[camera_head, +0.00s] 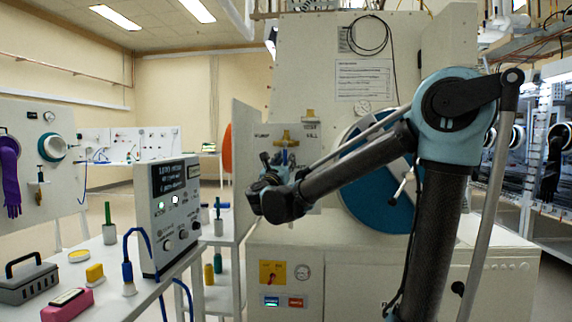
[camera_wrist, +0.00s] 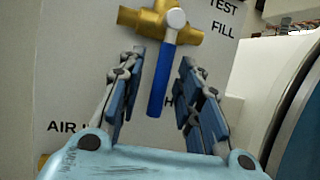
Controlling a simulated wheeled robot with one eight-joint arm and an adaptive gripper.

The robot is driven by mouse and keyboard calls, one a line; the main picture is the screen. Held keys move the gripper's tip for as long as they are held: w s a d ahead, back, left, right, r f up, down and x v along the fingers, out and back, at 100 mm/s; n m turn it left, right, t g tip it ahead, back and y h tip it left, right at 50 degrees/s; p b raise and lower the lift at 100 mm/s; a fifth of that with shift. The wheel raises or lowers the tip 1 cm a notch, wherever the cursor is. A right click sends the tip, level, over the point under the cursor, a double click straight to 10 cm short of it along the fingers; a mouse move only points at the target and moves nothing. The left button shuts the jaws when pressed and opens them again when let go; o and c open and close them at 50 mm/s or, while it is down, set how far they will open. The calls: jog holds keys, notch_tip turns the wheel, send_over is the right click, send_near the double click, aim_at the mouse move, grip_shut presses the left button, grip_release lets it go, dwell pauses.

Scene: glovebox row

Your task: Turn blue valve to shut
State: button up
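The blue valve has a long blue lever (camera_wrist: 160,82) hanging almost straight down from a brass body (camera_wrist: 163,22) with a pale round cap. In the head view the brass body (camera_head: 286,140) shows on the grey panel, just above my gripper. My gripper (camera_wrist: 162,64) is open, with one finger on each side of the lever. Gaps show between the lever and both fingers, so it is not gripped. In the head view my gripper (camera_head: 279,172) is small and partly covers the lever. The lever's depth between the fingers is hard to tell.
The panel (camera_wrist: 80,60) carries TEST, FILL and partly hidden AIR labels. A large blue round door (camera_head: 375,205) stands right of the valve, behind my arm. A white instrument box (camera_head: 168,215) and table with small items are at left.

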jog(key=v, duration=1.2)
jog(key=shift+w, duration=0.15)
dwell(0.4)
